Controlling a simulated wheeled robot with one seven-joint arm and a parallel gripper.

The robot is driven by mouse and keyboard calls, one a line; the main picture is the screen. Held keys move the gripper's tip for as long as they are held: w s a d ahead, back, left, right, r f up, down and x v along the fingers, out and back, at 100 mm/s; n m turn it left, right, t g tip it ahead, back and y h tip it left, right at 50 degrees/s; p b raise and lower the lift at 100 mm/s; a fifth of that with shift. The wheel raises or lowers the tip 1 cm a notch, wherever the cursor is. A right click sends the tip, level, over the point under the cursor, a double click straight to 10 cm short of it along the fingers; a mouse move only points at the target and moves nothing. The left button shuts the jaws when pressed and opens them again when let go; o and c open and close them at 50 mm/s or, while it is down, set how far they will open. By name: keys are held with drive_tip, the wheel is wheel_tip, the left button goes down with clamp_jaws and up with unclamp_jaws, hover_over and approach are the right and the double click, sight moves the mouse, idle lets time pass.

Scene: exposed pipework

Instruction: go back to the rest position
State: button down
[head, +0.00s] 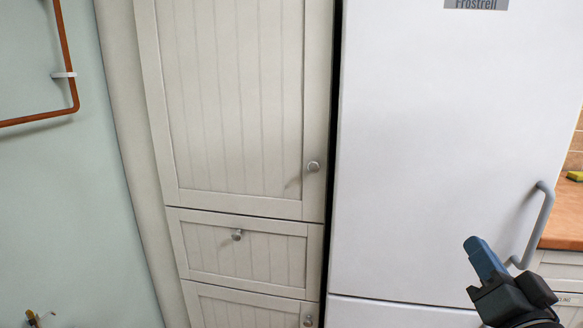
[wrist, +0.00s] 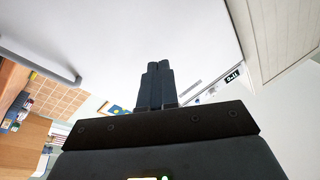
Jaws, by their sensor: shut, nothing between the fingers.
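My gripper (head: 478,246) is at the lower right of the head view, in front of the white fridge (head: 430,140) and left of its grey handle (head: 541,222). In the wrist view my gripper (wrist: 158,66) has its two dark fingers side by side and touching. It is shut and holds nothing. The grey handle also shows at the upper left of the wrist view (wrist: 40,62). In the head view I cannot tell whether the gripper touches the fridge.
A cream cabinet (head: 235,100) with a closed door and closed drawers stands left of the fridge. A copper pipe (head: 66,60) runs on the pale green wall (head: 60,190). A wooden counter (head: 565,218) is at the right, with a yellow item (head: 575,176) on it.

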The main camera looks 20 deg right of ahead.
drive_tip(key=s+a+f+n+g+y, duration=0.2)
drive_tip(key=s+a+f+n+y, duration=0.15)
drive_tip(key=s+a+f, duration=0.75)
drive_tip(key=s+a+f+n+g+y, duration=0.1)
drive_tip(key=s+a+n+y, duration=0.1)
drive_tip(key=s, duration=0.6)
drive_tip(key=s+a+f+n+g+y, duration=0.1)
drive_tip(key=s+a+n, duration=0.3)
drive_tip(key=s, duration=0.4)
drive_tip(key=shift+s+a+n+y, duration=0.3)
drive_tip(key=shift+a+y, duration=0.25)
drive_tip(key=shift+a, duration=0.3)
